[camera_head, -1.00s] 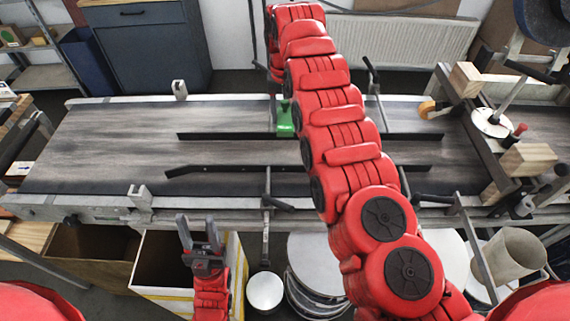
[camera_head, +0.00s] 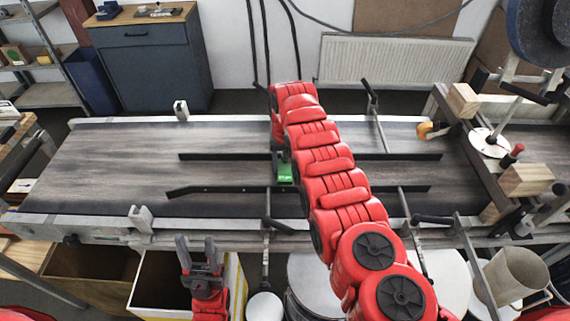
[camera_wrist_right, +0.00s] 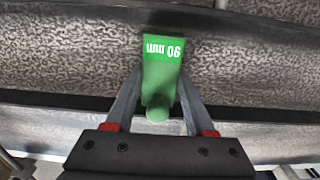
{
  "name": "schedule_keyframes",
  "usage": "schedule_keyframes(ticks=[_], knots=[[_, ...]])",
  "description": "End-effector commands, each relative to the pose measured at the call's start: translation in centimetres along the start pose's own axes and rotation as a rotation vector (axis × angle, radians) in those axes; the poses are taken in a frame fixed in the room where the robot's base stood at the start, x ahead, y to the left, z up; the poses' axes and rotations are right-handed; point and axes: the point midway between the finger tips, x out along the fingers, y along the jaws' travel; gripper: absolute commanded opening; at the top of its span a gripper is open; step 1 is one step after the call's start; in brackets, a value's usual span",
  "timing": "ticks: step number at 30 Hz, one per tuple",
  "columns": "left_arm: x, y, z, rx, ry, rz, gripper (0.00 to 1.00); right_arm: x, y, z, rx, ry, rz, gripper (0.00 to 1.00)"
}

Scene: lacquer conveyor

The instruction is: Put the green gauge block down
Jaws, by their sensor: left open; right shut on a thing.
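The green gauge block (camera_head: 284,172) is on or just above the grey conveyor belt (camera_head: 110,165), between the two dark guide rails. In the right wrist view the block (camera_wrist_right: 162,62) shows its marked face, "90 mm" upside down. My right gripper (camera_wrist_right: 157,100) is shut on the block, with one finger on each side. In the head view my right arm hides most of that gripper. I cannot tell whether the block touches the belt. My left gripper (camera_head: 197,254) is open and empty in front of the conveyor, over the bins.
Dark guide rails run along the belt behind (camera_head: 220,156) and in front (camera_head: 225,190) of the block. Wooden blocks (camera_head: 526,180) and a white disc (camera_head: 489,143) stand at the right end. The belt's left part is clear. Open bins (camera_head: 165,280) stand below the front edge.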

Motion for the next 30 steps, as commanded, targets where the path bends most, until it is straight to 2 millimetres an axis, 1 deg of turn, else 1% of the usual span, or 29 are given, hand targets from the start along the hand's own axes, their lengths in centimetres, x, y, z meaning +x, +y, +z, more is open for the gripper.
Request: schedule_keyframes(ticks=[5, 8, 9, 13, 14, 23, 25, 28, 30], knots=[[0.0, 0.0, 0.0, 0.0, 0.0, 0.0, 0.5, -0.1, 0.0, -0.1, 0.0, 0.002, 0.0, 0.0], [-0.3, 0.0, 0.1, 0.0, 0.0, 0.0, 0.5, 0.3, 0.0, 0.0, 0.001, 0.001, 0.0, 0.0], [-0.3, 0.0, 0.1, 0.0, 0.0, 0.0, 0.5, 0.2, 0.0, 0.0, 0.001, 0.001, 0.0, 0.58], [-0.2, 0.0, 0.0, 0.0, 0.0, 0.0, 0.5, 0.2, 0.0, 0.0, 0.001, 0.0, 0.0, 0.81], [-0.2, 0.0, 0.0, 0.0, 0.0, 0.0, 0.5, 0.2, 0.0, 0.0, 0.001, 0.0, 0.0, 0.84], [-0.1, 0.0, 0.0, 0.0, 0.0, 0.0, 0.5, 0.1, 0.0, 0.0, 0.0, 0.0, 0.0, 0.84], [0.1, 0.0, 0.0, 0.0, 0.0, 0.0, 0.5, -0.2, 0.0, 0.0, 0.0, 0.0, 0.0, 0.84], [-0.1, 0.0, 0.0, 0.0, 0.0, 0.0, 0.5, -0.6, -0.1, 0.0, -0.001, 0.001, 0.0, 0.84], [-0.2, 0.0, 0.0, 0.0, 0.0, 0.0, 0.5, -1.2, -0.1, 0.0, -0.001, 0.0, 0.0, 0.84]])
